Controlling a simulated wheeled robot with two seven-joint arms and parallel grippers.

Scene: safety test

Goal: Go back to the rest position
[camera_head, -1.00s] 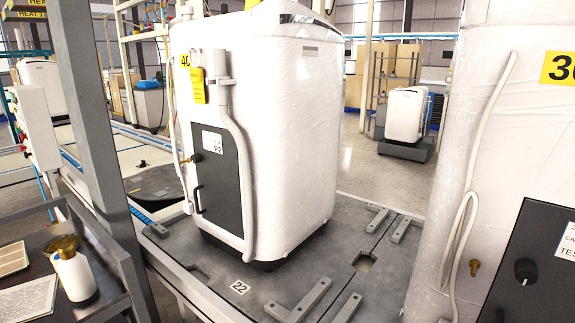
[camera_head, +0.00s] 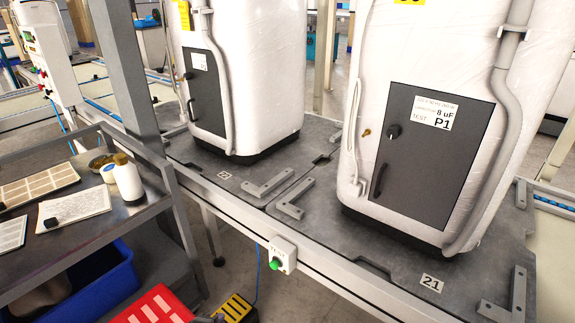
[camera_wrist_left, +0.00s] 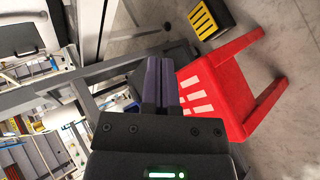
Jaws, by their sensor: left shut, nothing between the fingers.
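My left gripper (camera_wrist_left: 162,62) shows in the left wrist view, with its two dark fingers side by side and closed together. Nothing is held between them. In that view a red stool (camera_wrist_left: 222,92) with pale strips on top is just to the right of the fingers; I cannot tell the distance. My right gripper is in neither view.
A metal bench (camera_head: 106,232) with a white bottle (camera_head: 128,178) and trays is at the left, above a blue bin (camera_head: 95,290). The red stool (camera_head: 158,308) and a yellow-black step (camera_head: 237,308) stand low in front. White wrapped cabinets (camera_head: 425,120) stand on a grey platform.

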